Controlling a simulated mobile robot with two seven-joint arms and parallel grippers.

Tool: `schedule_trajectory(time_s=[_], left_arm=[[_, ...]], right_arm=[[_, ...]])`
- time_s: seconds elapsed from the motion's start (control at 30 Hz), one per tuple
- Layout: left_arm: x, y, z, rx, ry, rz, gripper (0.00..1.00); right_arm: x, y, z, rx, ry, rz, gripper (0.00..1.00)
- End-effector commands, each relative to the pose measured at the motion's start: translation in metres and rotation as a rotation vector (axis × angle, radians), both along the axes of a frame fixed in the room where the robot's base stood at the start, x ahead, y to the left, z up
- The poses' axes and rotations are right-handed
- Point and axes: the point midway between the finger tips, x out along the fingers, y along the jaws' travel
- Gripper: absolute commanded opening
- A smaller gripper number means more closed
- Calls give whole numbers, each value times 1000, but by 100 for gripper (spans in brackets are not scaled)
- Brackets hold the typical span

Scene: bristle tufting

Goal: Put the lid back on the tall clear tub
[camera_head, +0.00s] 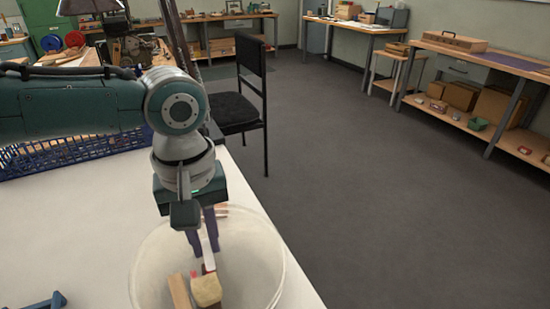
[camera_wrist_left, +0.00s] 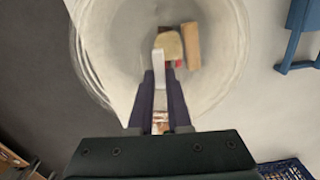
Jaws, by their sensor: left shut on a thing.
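The tall clear tub (camera_head: 142,262) stands on the white table near its right edge, and its round rim also shows in the wrist view (camera_wrist_left: 84,62). Wooden blocks (camera_head: 206,290) show through it. My left gripper (camera_head: 204,240) points down over the tub's middle. Its purple fingers are shut on a narrow white piece (camera_head: 211,236), which also shows at the fingertips in the wrist view (camera_wrist_left: 163,62). I cannot tell whether this piece is the lid's handle. A separate clear lid cannot be made out against the tub. My right gripper is not in view.
A blue basket (camera_head: 75,152) sits at the table's far left. A blue tool (camera_head: 47,301) lies at the near left, with bare white table (camera_head: 75,225) between them. A black chair (camera_head: 235,108) stands beyond the table. The floor to the right is clear.

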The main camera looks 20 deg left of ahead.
Motion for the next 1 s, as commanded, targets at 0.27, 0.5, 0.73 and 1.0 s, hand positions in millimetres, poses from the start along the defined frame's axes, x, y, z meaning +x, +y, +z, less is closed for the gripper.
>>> schedule_trajectory(time_s=[0.27, 0.5, 0.73, 1.0], left_arm=[[0, 0, 0, 0, -1, 0, 0], [0, 0, 0, 0, -1, 0, 40], [0, 0, 0, 0, -1, 0, 51], [0, 0, 0, 0, -1, 1, 76]], right_arm=[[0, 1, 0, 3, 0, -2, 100], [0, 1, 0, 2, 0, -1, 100], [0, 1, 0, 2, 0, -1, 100], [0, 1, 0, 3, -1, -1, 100]])
